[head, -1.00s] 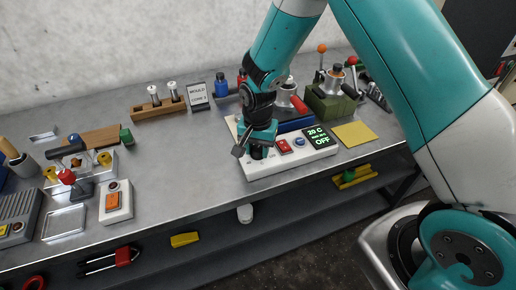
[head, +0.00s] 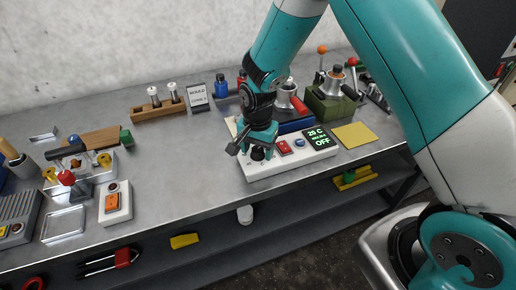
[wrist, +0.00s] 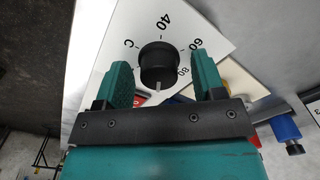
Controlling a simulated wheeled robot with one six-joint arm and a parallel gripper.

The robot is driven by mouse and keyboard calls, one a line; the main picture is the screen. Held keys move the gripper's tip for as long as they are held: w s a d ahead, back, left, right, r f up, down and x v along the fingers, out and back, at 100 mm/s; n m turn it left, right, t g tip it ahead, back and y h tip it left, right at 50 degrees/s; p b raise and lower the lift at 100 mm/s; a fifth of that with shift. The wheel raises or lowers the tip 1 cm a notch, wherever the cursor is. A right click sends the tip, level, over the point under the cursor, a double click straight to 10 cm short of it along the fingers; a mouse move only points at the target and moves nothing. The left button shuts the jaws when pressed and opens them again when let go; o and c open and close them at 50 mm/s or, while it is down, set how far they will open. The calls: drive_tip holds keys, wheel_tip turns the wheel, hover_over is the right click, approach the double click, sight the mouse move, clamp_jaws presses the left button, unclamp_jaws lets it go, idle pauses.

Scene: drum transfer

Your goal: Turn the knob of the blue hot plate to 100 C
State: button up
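The blue hot plate (head: 293,127) stands on the bench with a white front panel (head: 318,155). Its display (head: 319,138) reads about 29 C and OFF. The black knob (head: 257,154) is at the panel's left end, just below my gripper (head: 254,147). In the wrist view, the knob (wrist: 157,60) lies between the two teal fingers of my gripper (wrist: 160,66), with a gap on each side. The gripper is open. The knob's pale pointer faces the gripper body, past the printed 80. The 40 and 60 marks are readable; any 100 mark is not visible.
A red switch (head: 284,147) and a blue button (head: 300,142) sit right of the knob. A yellow sheet (head: 352,136) lies right of the hot plate. A green block with a red-handled device (head: 330,100) stands behind. The bench left of the hot plate is clear.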

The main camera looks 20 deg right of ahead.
sight(258, 149)
wheel_tip(258, 149, up, 17)
drive_tip(key=b, duration=0.2)
drive_tip(key=shift+r, duration=0.2)
drive_tip(key=shift+s, duration=0.1)
idle(0.5)
drive_tip(key=s+a+r+n+y, duration=0.2)
drive_tip(key=s+n, duration=0.6)
drive_tip(key=s, duration=0.4)
drive_tip(key=s+a+r+n+y, duration=0.2)
drive_tip(key=s+r+n, duration=0.2)
drive_tip(key=s+n, duration=0.4)
drive_tip(key=s, duration=0.4)
drive_tip(key=shift+s+a, duration=0.3)
